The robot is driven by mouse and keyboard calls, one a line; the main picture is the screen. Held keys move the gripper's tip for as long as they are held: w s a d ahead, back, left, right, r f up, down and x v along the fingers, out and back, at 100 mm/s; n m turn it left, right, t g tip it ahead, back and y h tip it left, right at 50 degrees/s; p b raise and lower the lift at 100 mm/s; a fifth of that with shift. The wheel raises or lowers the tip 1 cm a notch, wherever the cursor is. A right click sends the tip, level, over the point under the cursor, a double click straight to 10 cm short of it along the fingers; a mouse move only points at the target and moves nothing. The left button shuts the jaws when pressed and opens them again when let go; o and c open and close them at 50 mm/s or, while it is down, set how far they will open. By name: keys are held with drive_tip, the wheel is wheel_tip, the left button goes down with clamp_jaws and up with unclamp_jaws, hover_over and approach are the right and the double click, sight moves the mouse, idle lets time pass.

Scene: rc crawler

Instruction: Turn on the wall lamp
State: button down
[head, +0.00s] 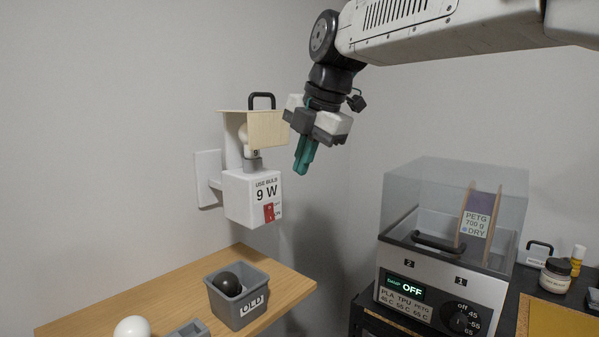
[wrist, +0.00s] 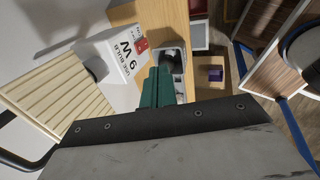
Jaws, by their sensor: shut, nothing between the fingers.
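The wall lamp (head: 251,196) is a white box on the wall at the left centre, marked "USE BULB 9 W", with a red switch (head: 271,212) low on its front. A white bulb (head: 243,135) stands in its socket, partly hidden by a slatted shade (head: 268,128) with a black handle. In the wrist view the lamp box (wrist: 117,58) is at the upper left, with its red switch (wrist: 140,45) on the near face. My gripper (head: 302,160) has teal fingers, shut and empty, pointing down to the right of the shade and above the switch, apart from both.
A wooden shelf (head: 180,296) below holds a grey bin (head: 240,308) marked "OLD" with a dark bulb (head: 227,283) inside, and a white bulb (head: 132,327). A filament dryer (head: 437,290) with a clear cover stands at the right. The wall between lamp and dryer is bare.

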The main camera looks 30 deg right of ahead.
sight(270, 213)
drive_tip(key=shift+s+f, duration=0.15)
drive_tip(key=shift+f, duration=0.6)
drive_tip(key=shift+f, duration=0.1)
drive_tip(key=w+a+f, duration=0.2)
drive_tip(key=w+f, duration=0.4)
drive_tip(key=f, duration=0.3)
drive_tip(key=shift+w+a+f, duration=0.3)
drive_tip(key=shift+w+f, duration=0.05)
drive_tip(key=shift+w, duration=0.05)
